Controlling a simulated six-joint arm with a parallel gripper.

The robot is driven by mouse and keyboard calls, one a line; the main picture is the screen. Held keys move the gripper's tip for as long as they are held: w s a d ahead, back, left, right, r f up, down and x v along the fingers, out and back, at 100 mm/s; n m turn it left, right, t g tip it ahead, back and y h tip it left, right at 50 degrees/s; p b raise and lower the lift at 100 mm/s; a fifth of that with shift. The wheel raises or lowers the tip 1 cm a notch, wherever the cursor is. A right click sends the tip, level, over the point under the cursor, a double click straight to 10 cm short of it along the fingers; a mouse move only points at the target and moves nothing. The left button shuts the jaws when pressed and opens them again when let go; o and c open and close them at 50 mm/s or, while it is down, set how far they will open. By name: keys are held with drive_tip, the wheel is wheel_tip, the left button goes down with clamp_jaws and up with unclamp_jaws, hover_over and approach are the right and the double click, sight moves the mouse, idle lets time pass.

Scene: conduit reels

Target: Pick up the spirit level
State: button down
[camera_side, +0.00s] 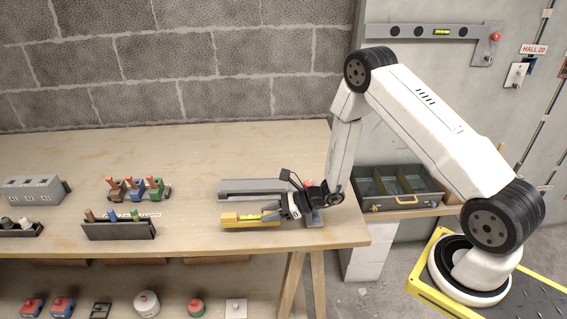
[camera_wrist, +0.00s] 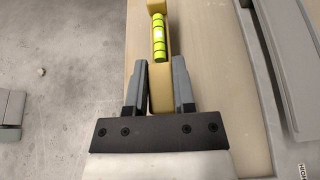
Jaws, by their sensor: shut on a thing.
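The spirit level is a yellow bar with a bright yellow-green vial. In the side view the spirit level (camera_side: 240,219) is at the front right of the wooden bench. In the wrist view the spirit level (camera_wrist: 160,85) runs up between the two grey fingers. My gripper (camera_side: 284,212) is shut on it near its right end; the fingers also show in the wrist view (camera_wrist: 160,88). I cannot tell whether the bar touches the bench.
A grey channel-like piece (camera_side: 250,188) lies just behind the level. Small racks with coloured pieces (camera_side: 120,229) stand to the left. A grey tray with dividers (camera_side: 398,187) is right of the bench. Another level-like bar (camera_side: 415,31) is on the wall. The bench's front middle is clear.

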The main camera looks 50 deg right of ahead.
drive_tip(key=s+r, duration=1)
drive_tip(key=s, duration=0.4)
drive_tip(key=shift+d, duration=0.15)
drive_tip(key=shift+r, duration=0.1)
